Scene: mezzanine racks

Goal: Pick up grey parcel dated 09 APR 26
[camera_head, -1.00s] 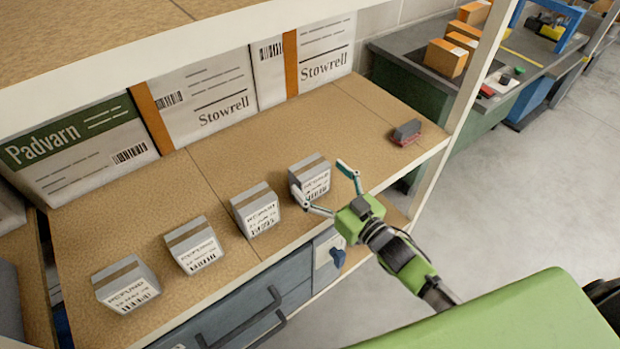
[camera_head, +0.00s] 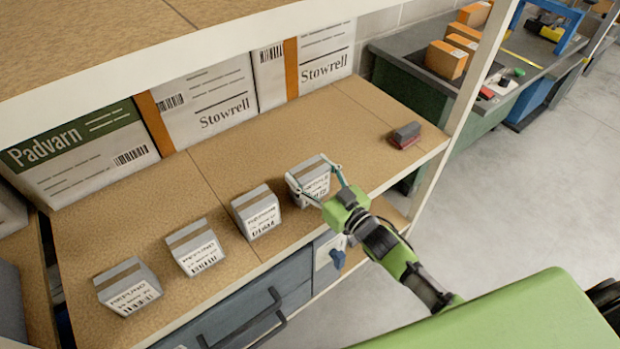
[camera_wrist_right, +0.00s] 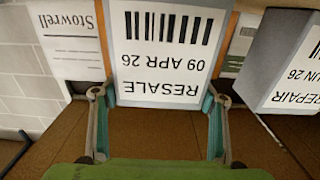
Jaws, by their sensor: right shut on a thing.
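The grey parcel dated 09 APR 26 (camera_head: 308,180) is the rightmost of a row of grey parcels on the shelf board. In the right wrist view its label (camera_wrist_right: 166,55) faces the camera upside down and reads RESALE, 09 APR 26. My right gripper (camera_head: 317,182) is shut on this parcel, with one finger at each side. The fingers (camera_wrist_right: 160,105) also show at both sides of the label in the right wrist view. I cannot tell whether the parcel is clear of the board. My left gripper is not in view.
More grey parcels (camera_head: 256,211) stand to the left; the neighbour (camera_wrist_right: 285,62) reads REPAIR. A small dark and red object (camera_head: 405,136) lies to the right. White boxes (camera_head: 205,100) line the back. An upper shelf (camera_head: 150,40) overhangs; a post (camera_head: 455,120) stands right.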

